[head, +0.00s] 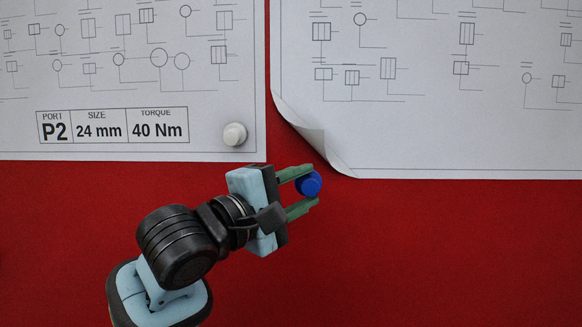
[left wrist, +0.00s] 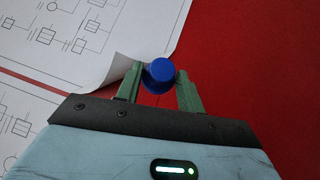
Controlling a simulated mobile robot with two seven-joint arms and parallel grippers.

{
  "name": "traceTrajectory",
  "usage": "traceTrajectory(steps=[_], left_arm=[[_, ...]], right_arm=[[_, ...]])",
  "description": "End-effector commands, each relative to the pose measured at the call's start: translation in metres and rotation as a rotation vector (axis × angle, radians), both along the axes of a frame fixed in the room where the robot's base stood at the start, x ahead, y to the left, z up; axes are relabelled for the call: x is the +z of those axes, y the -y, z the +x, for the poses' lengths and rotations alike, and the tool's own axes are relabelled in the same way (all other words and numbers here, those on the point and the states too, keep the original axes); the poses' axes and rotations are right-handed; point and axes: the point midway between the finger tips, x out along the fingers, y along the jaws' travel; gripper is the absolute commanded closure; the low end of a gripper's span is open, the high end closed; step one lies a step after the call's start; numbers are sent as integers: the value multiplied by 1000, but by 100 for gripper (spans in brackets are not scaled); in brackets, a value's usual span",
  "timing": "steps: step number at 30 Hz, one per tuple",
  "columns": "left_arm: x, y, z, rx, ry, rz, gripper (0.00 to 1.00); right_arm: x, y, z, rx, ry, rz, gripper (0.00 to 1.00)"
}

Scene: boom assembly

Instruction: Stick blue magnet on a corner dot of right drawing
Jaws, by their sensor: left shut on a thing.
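The blue magnet (head: 309,184) is a round knob between the green fingertips of my left gripper (head: 306,187). The left gripper is shut on it, just below the curled lower left corner of the right drawing (head: 420,135). In the left wrist view the blue magnet (left wrist: 160,72) sits between the fingertips, beside the curled corner (left wrist: 122,70). The corner peels up from the red board, and no corner dot can be made out there. My right gripper is not in view.
The left drawing (head: 110,88) has a label reading P2, 24 mm, 40 Nm. A white magnet (head: 235,134) sits at its lower right corner. A narrow red strip separates the drawings. The red board (head: 450,250) is bare below the right drawing.

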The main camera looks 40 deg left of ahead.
Motion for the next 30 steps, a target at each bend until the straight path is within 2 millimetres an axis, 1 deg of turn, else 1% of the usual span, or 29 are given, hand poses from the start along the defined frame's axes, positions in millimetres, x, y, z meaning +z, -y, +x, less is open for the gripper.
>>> traceTrajectory(steps=[1,3,6,9,14,20,30], left_arm=[[12,-2,-7,-14,17,-13,84],[23,-2,-14,-39,26,-38,84],[33,-1,-22,-70,32,-61,84],[38,-1,-26,-90,34,-74,84],[40,0,-27,-98,33,-79,84],[38,-2,-23,-96,30,-78,84],[36,-16,1,-95,27,-79,84]], right_arm=[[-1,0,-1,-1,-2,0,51],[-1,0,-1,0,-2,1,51],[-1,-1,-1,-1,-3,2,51],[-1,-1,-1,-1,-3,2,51],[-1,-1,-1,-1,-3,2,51],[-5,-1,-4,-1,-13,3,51],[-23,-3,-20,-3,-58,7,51]])
